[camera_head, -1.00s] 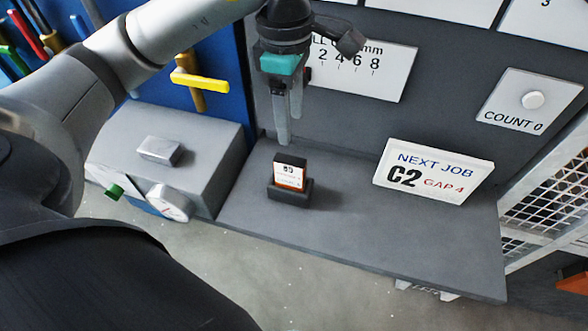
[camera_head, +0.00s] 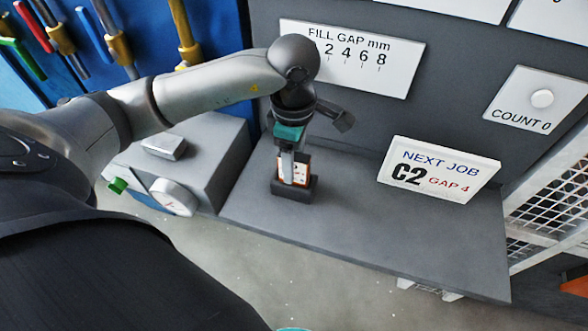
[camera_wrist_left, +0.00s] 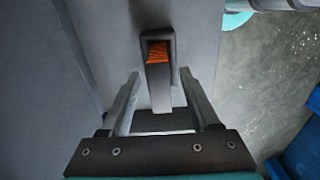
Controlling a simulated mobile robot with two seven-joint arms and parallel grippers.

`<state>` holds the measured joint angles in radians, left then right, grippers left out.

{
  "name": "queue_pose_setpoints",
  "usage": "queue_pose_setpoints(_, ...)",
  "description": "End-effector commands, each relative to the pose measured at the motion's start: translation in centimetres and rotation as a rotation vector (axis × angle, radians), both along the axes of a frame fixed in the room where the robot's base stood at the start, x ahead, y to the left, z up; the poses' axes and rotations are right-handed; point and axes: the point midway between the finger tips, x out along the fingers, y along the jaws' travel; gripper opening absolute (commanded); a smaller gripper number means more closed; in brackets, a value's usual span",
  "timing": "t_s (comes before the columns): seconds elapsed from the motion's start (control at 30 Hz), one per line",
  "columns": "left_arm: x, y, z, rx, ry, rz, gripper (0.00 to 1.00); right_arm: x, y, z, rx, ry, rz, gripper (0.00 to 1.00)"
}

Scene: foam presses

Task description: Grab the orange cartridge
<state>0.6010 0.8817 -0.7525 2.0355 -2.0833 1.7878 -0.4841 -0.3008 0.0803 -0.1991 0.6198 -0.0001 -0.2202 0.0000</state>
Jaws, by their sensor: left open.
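The orange cartridge (camera_head: 302,173) has a dark top and a white and orange label. It stands upright in a small dark holder (camera_head: 303,192) on the grey bench. My left gripper (camera_head: 287,178) points down from above, with its fingers in front of part of the label. In the left wrist view, the open fingers of the left gripper (camera_wrist_left: 160,75) lie to either side of the dark cartridge body, with an orange face (camera_wrist_left: 158,52) showing. I cannot tell whether either finger touches it. My right gripper's fingers do not show.
A NEXT JOB sign (camera_head: 440,172) reading C2, GAP 4 stands to the right on the bench (camera_head: 400,235). A grey box with a dial (camera_head: 173,197) is at the left. A COUNT 0 panel (camera_head: 532,100) is on the back wall. The bench front is clear.

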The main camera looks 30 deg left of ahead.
Motion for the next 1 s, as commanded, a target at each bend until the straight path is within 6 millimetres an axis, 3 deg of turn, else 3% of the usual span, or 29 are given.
queue_pose_setpoints(0.17,-0.1,-0.1,-2.2,0.000,0.002,0.000,0.62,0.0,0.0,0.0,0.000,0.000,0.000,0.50)
queue_pose_setpoints(0.43,0.0,-0.1,-2.4,0.000,0.000,0.000,0.62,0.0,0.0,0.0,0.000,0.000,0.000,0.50)
queue_pose_setpoints(1.0,0.0,0.0,-2.4,0.000,0.000,0.000,0.00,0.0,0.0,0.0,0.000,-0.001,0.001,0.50)
